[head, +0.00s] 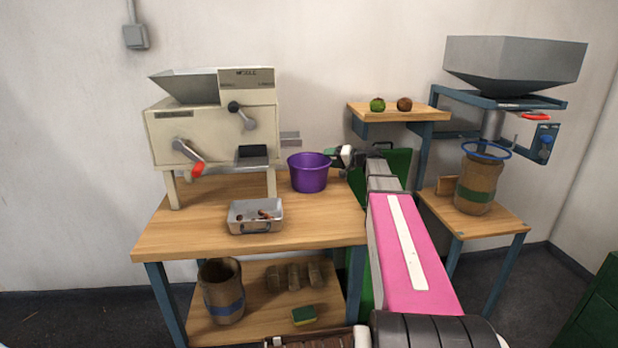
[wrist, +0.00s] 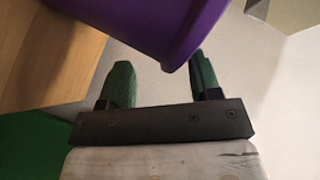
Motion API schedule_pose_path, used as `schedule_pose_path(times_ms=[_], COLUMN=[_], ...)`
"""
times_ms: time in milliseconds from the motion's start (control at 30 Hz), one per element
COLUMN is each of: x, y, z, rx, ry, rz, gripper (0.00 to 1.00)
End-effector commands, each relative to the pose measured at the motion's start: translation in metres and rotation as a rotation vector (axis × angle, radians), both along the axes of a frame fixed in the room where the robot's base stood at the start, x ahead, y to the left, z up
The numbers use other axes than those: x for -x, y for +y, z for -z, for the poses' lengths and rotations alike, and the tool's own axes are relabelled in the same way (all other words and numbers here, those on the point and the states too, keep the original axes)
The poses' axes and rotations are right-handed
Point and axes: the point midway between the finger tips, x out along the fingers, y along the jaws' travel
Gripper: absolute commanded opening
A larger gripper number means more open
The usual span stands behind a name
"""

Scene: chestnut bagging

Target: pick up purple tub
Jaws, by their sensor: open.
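The purple tub (head: 309,174) stands upright on the wooden workbench, at its right back, beside the cream machine. In the head view my gripper (head: 338,157) is at the tub's right side, near its rim, partly hidden by my arm. In the wrist view the tub (wrist: 165,25) fills the top middle, with its rim edge close to my fingers. My gripper (wrist: 162,85) is open, with its two green fingers apart. The tub's wall lies ahead of and partly between the fingertips. I cannot tell whether they touch it.
The cream machine (head: 215,130) stands left of the tub on the workbench (head: 185,235). A metal tray (head: 256,228) with a few brown bits sits in front. A small raised shelf (head: 395,113) holds a green and a brown ball.

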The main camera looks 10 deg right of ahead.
Motion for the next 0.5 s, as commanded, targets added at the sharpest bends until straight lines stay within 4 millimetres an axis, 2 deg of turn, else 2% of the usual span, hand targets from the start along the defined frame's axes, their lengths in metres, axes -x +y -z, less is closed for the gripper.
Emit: schedule_pose_path(times_ms=[100,300,333,400,500], x=[-0.0068,-0.0066,-0.0066,-0.0066,-0.0064], y=[0.0089,0.0092,0.0092,0.0091,0.0091], z=[0.0020,0.0020,0.0020,0.0020,0.0019], rx=[0.000,-0.001,-0.001,-0.001,0.000], ry=[0.000,0.000,0.000,0.000,0.000], rz=[-0.001,0.000,0.000,0.000,-0.001], gripper=[0.58,0.58,0.51,0.28,0.00])
